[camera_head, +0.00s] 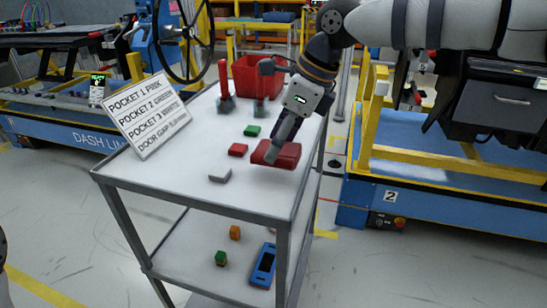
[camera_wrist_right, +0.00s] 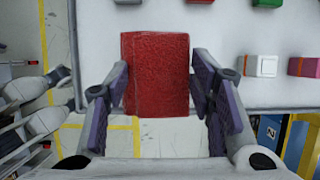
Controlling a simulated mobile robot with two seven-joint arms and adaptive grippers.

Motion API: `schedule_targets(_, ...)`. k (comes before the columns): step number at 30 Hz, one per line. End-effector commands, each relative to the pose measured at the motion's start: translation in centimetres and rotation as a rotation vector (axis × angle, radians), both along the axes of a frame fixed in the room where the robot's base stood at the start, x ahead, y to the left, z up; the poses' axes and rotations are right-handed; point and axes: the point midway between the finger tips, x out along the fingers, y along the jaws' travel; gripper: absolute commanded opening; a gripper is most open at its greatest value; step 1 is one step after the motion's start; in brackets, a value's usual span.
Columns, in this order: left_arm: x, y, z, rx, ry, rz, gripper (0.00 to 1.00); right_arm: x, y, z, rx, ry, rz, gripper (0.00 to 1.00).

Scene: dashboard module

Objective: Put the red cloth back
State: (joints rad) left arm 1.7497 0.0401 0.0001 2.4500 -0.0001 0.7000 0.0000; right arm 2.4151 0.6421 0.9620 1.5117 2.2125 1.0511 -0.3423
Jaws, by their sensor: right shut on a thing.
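The red cloth (camera_head: 285,154) is a folded, flat rectangular pad at the right edge of the white trolley top (camera_head: 190,190). In the right wrist view the cloth (camera_wrist_right: 155,75) lies between both fingers and reaches past the trolley edge. My right gripper (camera_head: 272,152) comes down from above and is shut on the cloth; its purple-padded fingers (camera_wrist_right: 158,95) are on either side of it. I cannot tell whether the cloth touches the top or is just above it. My left gripper is not identifiable in these views.
On the trolley top are a red block (camera_head: 238,150), a green block (camera_head: 252,131), a grey-white block (camera_head: 220,176), a red bin (camera_head: 258,76), red-handled tools (camera_head: 225,88) and a pocket sign (camera_head: 148,113). A blue device (camera_head: 263,266) lies on the lower shelf. A blue-yellow cart (camera_head: 450,218) stands right.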

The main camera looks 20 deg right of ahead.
Motion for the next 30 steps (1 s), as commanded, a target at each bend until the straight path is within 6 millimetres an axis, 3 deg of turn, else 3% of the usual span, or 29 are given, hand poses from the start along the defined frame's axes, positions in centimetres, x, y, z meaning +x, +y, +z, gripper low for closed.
schedule_targets(6,0.0,0.0,0.0,0.000,0.000,0.000,0.00,0.5,0.7,-3.5,-0.002,-0.001,-0.001,0.27)
schedule_targets(16,0.0,0.0,0.0,0.000,0.000,0.000,0.00,0.5,0.7,-4.1,0.001,-0.003,-0.001,0.27)
schedule_targets(17,0.0,0.0,0.0,0.000,0.000,0.000,0.00,0.5,0.7,-4.1,0.000,-0.002,-0.001,0.52)
schedule_targets(19,0.0,0.0,0.0,0.000,0.000,0.000,0.00,0.5,0.7,-4.1,-0.001,-0.003,-0.001,0.67)
schedule_targets(30,0.0,0.0,0.0,0.000,-0.001,0.000,0.00,0.4,0.5,-3.5,0.000,-0.004,-0.002,0.69)
